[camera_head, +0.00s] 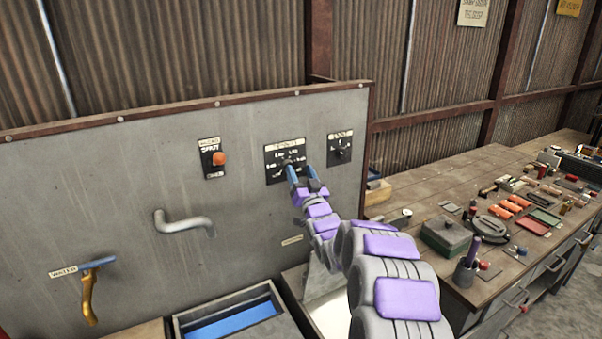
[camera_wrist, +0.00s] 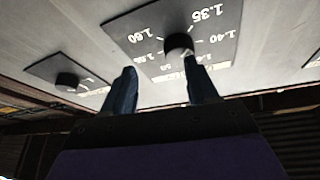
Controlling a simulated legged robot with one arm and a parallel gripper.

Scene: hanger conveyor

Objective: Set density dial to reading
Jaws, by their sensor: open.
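The density dial is a dark plate (camera_head: 271,153) with white numbers, mounted on the grey panel. In the wrist view the plate (camera_wrist: 190,16) appears upside down, with readings such as 1.35, 1.40 and 1.60 around a dark round knob (camera_wrist: 178,45). My gripper (camera_head: 291,166) is raised to the dial, its blue-grey fingers in front of the plate's lower part. In the wrist view my gripper (camera_wrist: 160,72) is open, one finger at the knob's lower right and the other apart to its left. I cannot tell whether a finger touches the knob. The knob's pointer is unclear.
A bent grey pipe (camera_head: 183,222) sticks out of the panel. A cluttered wooden workbench (camera_head: 410,204) stands at right.

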